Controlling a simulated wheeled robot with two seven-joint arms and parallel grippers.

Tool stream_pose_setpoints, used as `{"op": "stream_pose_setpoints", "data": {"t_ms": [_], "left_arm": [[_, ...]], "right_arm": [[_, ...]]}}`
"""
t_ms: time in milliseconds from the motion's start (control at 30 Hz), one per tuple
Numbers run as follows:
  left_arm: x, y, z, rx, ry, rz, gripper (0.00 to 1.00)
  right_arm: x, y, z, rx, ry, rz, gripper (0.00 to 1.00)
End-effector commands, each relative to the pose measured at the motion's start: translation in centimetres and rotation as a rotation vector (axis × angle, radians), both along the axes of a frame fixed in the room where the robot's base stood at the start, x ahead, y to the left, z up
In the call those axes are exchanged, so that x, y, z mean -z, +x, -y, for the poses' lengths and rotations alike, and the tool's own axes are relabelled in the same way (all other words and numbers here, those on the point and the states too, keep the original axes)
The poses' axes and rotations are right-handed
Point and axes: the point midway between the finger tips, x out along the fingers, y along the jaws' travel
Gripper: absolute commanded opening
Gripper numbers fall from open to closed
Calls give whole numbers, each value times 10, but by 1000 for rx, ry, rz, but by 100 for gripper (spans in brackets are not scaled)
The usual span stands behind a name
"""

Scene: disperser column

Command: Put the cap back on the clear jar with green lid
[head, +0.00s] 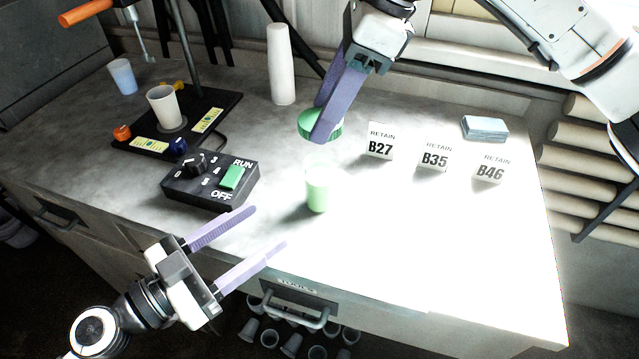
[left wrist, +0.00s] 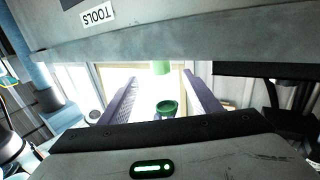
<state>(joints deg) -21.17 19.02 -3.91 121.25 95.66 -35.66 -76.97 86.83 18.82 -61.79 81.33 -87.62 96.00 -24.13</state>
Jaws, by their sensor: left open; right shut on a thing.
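The clear jar (head: 317,192), with pale green contents, stands upright and uncapped on the bright worktop. It also shows in the left wrist view (left wrist: 161,67), between my left fingers in the picture. The green cap (head: 309,121) is held in the air above and behind the jar, apart from it; it appears in the left wrist view too (left wrist: 167,107). My right gripper (head: 328,122) is shut on the cap, its purple fingers coming down from above. My left gripper (head: 270,225) is open and empty near the worktop's front edge, its fingers pointing towards the jar without touching it.
A black RUN/OFF control box (head: 210,183) sits left of the jar, with the disperser base (head: 185,150) and a cup (head: 164,104) behind it. White cards B27 (head: 380,142), B35 (head: 433,157) and B46 (head: 489,170) stand to the right. The front right worktop is clear.

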Motion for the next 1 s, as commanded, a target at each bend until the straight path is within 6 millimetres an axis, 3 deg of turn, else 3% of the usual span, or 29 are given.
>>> {"op": "stream_pose_setpoints", "data": {"t_ms": [233,700,1000], "left_arm": [[-1,12,13,0,-2,2,57],[-1,68,75,-1,-2,1,57],[0,81,89,-1,-1,-2,57]], "right_arm": [[0,0,0,0,0,0,28],[0,0,0,0,0,0,28],[0,0,0,0,0,0,28]]}}
